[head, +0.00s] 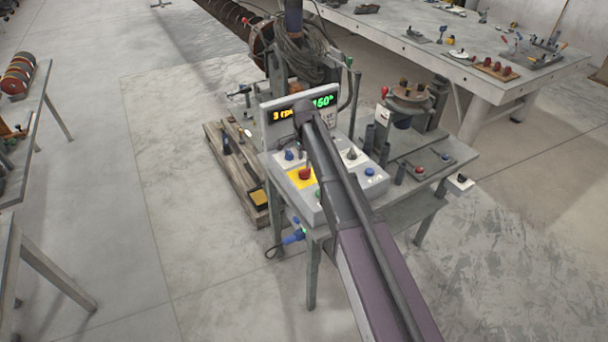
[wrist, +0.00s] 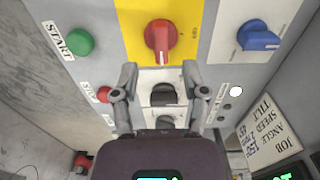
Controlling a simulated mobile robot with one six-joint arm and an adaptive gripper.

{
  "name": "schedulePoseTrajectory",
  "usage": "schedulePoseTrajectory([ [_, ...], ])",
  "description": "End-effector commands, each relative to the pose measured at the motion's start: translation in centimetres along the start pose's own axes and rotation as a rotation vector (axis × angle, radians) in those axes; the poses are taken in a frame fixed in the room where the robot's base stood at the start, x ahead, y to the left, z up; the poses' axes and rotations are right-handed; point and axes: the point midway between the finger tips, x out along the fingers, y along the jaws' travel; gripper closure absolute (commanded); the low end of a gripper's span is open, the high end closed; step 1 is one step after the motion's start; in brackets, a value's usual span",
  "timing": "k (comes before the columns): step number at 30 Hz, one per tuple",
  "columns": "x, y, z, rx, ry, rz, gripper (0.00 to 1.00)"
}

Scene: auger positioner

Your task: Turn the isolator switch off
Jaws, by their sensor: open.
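The isolator switch, a red rotary handle (wrist: 160,40) on a yellow plate (wrist: 133,15), is at the top middle of the wrist view. Its grip points down the picture, towards my gripper. In the head view the red handle (head: 304,174) shows on the yellow plate of the grey control box, left of my arm. My gripper (wrist: 160,74) is open and empty, its fingertips apart and just below the handle in the wrist view. I see no contact with the handle. A black knob (wrist: 162,94) shows between the fingers. The position marks are too small to read.
A green START button (wrist: 80,41), a red button (wrist: 104,94) and a blue knob (wrist: 258,37) flank the handle. The display panel (head: 293,94) stands at the box's back. A pallet (head: 236,170) lies to the left, with open floor around.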

Motion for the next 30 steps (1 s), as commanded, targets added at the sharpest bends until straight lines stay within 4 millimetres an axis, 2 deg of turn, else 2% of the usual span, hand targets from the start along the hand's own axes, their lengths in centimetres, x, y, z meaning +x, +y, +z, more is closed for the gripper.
schedulePoseTrajectory([
  [1, 0.8, 0.0, 0.0, 0.000, 0.000, 0.000, 0.43],
  [15, 4.1, 0.0, 0.0, 0.000, 0.000, 0.000, 0.43],
  [30, 5.1, 0.0, 0.0, 0.000, 0.000, 0.000, 0.43],
])
